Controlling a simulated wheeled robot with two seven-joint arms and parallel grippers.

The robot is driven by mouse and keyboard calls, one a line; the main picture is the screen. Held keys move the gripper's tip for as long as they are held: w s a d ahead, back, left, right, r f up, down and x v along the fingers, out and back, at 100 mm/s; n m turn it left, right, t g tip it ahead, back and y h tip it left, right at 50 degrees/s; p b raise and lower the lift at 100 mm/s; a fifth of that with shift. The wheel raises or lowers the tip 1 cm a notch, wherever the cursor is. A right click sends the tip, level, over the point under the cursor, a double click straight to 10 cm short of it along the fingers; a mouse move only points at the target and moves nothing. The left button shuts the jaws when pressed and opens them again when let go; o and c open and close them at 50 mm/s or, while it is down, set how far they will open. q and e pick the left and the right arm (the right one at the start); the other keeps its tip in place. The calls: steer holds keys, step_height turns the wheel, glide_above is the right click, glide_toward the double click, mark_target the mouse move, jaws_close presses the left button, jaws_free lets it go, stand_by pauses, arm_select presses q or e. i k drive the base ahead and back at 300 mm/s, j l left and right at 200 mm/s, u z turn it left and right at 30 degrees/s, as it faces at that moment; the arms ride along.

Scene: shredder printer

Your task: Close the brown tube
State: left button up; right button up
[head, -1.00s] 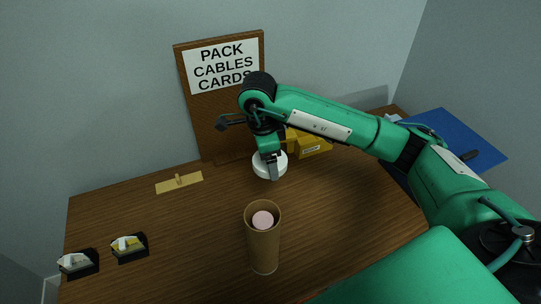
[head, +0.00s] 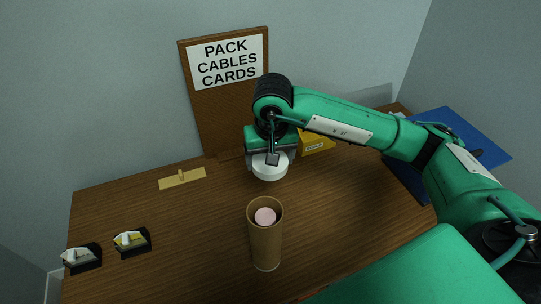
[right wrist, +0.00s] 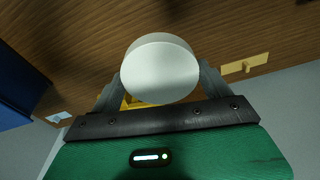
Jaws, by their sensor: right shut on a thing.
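The brown tube (head: 265,243) stands upright on the table, its top open, with a pale pink round thing (head: 265,216) inside near the rim. My right gripper (head: 270,160) is shut on a white round cap (head: 270,172). It holds the cap behind the tube, apart from it. In the right wrist view the cap (right wrist: 160,70) sits between the two fingers. My left gripper is not in view.
The wooden table (head: 190,230) is clear around the tube. A yellow box (head: 318,143) stands behind my right gripper. A brass plate with a peg (head: 182,179) lies at the back left. Two black card holders (head: 131,243) are at the left. A blue panel (head: 470,140) is at the right.

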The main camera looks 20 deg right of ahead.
mark_target(265, 242)
steer(key=k+l+u, duration=0.15)
steer(key=l, duration=0.3)
steer(key=k+l+u, duration=0.15)
steer(key=k+l, duration=0.15)
steer(key=l, duration=0.15)
steer(key=k+l+u, duration=0.2)
steer(key=l, duration=0.25)
steer(key=k, duration=0.1)
